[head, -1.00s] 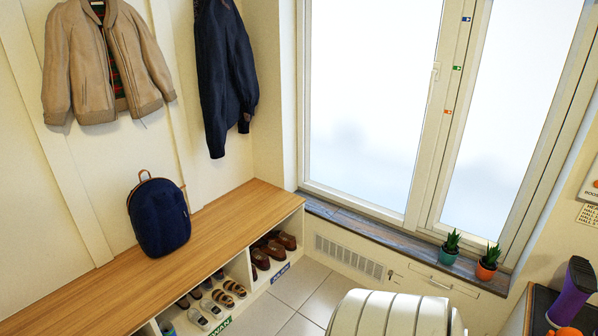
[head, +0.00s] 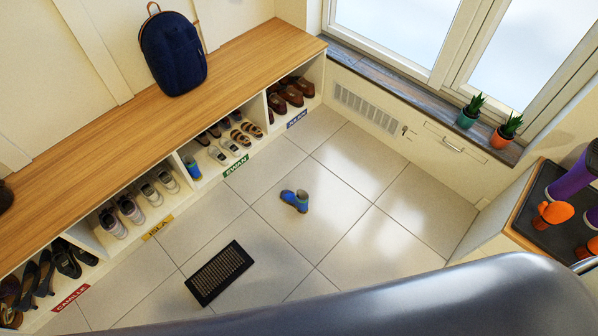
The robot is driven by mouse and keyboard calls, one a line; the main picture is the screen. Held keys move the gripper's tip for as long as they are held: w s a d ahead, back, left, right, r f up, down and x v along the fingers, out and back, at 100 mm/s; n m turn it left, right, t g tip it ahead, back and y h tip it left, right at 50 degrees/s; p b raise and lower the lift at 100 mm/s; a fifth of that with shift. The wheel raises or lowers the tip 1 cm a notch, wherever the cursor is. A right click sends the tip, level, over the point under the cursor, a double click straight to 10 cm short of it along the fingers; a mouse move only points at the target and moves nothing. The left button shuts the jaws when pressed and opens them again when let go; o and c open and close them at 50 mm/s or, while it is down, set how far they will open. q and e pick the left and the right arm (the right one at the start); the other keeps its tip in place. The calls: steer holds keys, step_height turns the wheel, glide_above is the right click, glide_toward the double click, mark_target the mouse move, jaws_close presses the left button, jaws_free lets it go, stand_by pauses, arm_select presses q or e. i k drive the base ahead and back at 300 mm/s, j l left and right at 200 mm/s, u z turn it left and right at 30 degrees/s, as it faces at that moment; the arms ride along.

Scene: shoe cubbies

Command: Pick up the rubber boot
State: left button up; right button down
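A small blue rubber boot with a green part (head: 295,201) is on the tiled floor in the head view, in the open between the bench and the window wall. It seems to lie on its side. A similar blue boot (head: 192,168) stands in the cubby above the green EWAN label. Neither of my grippers is in view, and nothing touches the boot on the floor.
The wooden bench (head: 110,140) with labelled shoe cubbies runs along the left. A dark floor grate (head: 220,273) lies nearer than the boot. A shelf with a dark mat (head: 561,218) is at right. A smooth grey curved surface covers the bottom right. Tiles around the boot are clear.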

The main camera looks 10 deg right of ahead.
mark_target(299, 200)
steer(key=z, duration=0.3)
steer(key=k+u, duration=0.65)
steer(key=k+j+u, duration=0.1)
steer(key=u, duration=0.25)
steer(key=k, duration=0.1)
